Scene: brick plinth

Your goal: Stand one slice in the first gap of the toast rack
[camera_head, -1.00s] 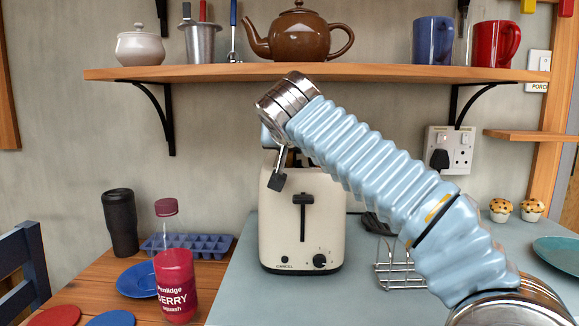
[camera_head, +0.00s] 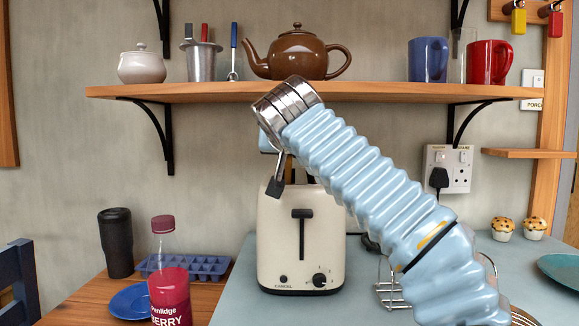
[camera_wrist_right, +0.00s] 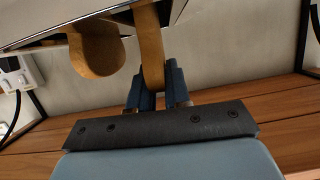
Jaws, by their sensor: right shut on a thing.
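The cream toaster (camera_head: 300,240) stands on the blue-grey worktop in the head view. My right arm crosses in front of it. In the right wrist view my right gripper (camera_wrist_right: 155,92) is shut on a brown slice (camera_wrist_right: 152,45), close to the shiny toaster body (camera_wrist_right: 80,25). A second brown slice (camera_wrist_right: 97,52) shows beside it, to the left, at the toaster. The wire toast rack (camera_head: 388,292) stands on the worktop right of the toaster, largely hidden behind my right arm, so its gaps cannot be made out. My left gripper is out of view.
A shelf (camera_head: 380,92) with a brown teapot (camera_head: 300,55) and mugs runs above the toaster. A squash bottle (camera_head: 168,290), blue ice tray (camera_head: 200,267) and black tumbler (camera_head: 116,243) stand left. Muffins (camera_head: 503,228) and a teal plate (camera_head: 562,270) lie right.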

